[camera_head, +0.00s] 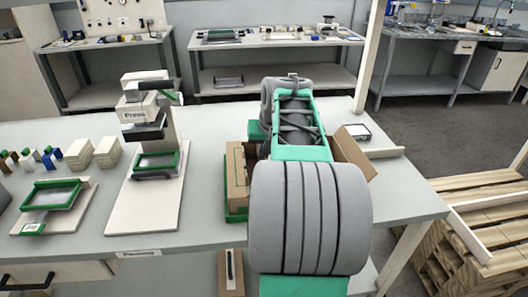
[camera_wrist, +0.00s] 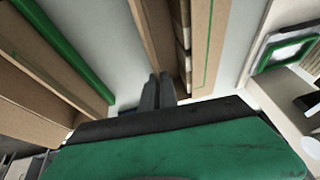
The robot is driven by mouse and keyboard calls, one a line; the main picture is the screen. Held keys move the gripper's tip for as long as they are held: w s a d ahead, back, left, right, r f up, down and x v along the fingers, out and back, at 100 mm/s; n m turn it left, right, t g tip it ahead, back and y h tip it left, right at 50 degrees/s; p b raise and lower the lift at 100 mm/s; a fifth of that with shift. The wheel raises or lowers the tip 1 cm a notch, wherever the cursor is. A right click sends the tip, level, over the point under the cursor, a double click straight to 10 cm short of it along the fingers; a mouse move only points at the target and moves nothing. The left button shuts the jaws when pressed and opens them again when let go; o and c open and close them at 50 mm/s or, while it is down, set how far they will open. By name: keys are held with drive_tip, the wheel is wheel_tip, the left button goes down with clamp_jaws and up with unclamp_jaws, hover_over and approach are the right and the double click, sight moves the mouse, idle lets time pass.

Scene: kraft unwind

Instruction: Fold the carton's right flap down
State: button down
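The brown carton (camera_head: 237,178) stands in a green tray (camera_head: 236,217) on the bench, mostly hidden behind my arm. Its right flap (camera_head: 352,153) sticks up and leans outward to the right. In the wrist view brown cardboard panels show on the left (camera_wrist: 40,85) and at the upper middle (camera_wrist: 208,45); which panel is which, I cannot tell. My gripper (camera_wrist: 158,91) shows its two grey fingers close together, with nothing seen between them, near the cardboard. In the head view the fingers are hidden behind my arm, so contact with the flap cannot be told.
A press (camera_head: 150,125) on a white board stands left of the carton. A green-rimmed tray (camera_head: 52,195) and small wooden stacks (camera_head: 107,151) lie farther left. A small white-topped box (camera_head: 358,131) sits behind the flap. Wooden pallets (camera_head: 485,225) stand on the floor at right.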

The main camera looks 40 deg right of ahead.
drive_tip(key=shift+w+a, duration=0.1)
idle(0.7)
drive_tip(key=shift+w+a+h+b, duration=0.15)
drive_tip(key=shift+a+h+b, duration=0.05)
drive_tip(key=shift+h+b, duration=0.4)
drive_tip(key=shift+w+a+f+n+g+h+p, duration=0.5)
drive_tip(key=shift+g+h+p, duration=0.55)
drive_tip(key=shift+h+p, duration=0.85)
drive_tip(key=shift+w+a+f+n+g+h+p, duration=0.25)
drive_tip(key=shift+a+n+g+h+p, duration=0.65)
drive_tip(key=shift+p, duration=1.5)
drive_tip(key=shift+w+a+f+n+g+h+p, duration=0.1)
drive_tip(key=shift+w+a+f+g+h+p, duration=0.25)
drive_tip(key=shift+g+h+p, duration=1.3)
drive_tip(key=shift+t+h+p, duration=0.45)
drive_tip(key=shift+t+p, duration=0.05)
drive_tip(key=shift+p, duration=0.05)
drive_tip(key=c, duration=2.1)
unclamp_jaws()
drive_tip(key=o, duration=0.5)
drive_tip(key=shift+f, duration=0.1)
drive_tip(key=shift+c, duration=0.2)
